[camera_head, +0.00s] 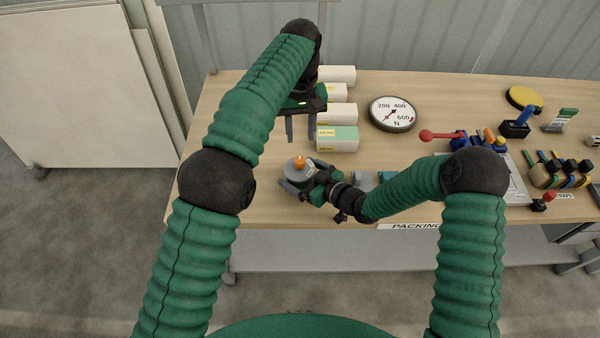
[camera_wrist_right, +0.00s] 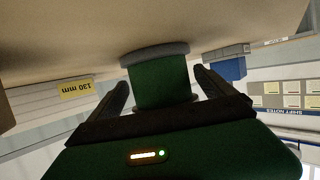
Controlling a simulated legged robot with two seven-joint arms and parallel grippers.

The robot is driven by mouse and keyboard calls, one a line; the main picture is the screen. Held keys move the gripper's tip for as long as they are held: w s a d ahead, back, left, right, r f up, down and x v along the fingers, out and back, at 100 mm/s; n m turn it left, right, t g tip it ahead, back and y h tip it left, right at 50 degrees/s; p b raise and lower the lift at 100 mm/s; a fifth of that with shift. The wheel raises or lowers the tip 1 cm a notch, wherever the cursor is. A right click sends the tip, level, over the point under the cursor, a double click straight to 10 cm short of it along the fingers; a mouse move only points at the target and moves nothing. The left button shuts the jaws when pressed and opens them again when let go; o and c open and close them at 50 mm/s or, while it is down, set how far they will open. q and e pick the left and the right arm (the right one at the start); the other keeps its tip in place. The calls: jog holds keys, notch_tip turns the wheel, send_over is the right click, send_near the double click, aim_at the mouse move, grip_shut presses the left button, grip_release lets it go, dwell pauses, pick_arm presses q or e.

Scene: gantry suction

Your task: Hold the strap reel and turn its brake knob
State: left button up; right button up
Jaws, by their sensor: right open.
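The strap reel (camera_head: 295,173) stands on the table near its front edge, with a grey disc on top. Its orange brake knob (camera_head: 299,160) sits on that disc. My right gripper (camera_head: 299,181) is open with its fingers on either side of the reel. In the right wrist view the reel's green body (camera_wrist_right: 158,85) and grey flange show between the fingers, with small gaps on both sides. My left gripper (camera_head: 301,138) is open, empty and pointing down, behind the reel and apart from the knob.
White boxes (camera_head: 340,113) and a green-white box (camera_head: 337,138) stand close right of my left gripper. Red-handled and blue tools (camera_head: 458,140) and coloured strap rolls (camera_head: 560,170) fill the right side. The table is clear left of the reel.

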jog(key=shift+d, duration=0.2)
jog(key=shift+c, duration=0.8)
jog(key=shift+a, duration=0.4)
jog(key=c, duration=1)
jog(key=shift+d, duration=0.2)
grip_shut()
jog(key=o, duration=0.7)
grip_release()
jog(key=shift+o, duration=0.7)
grip_shut()
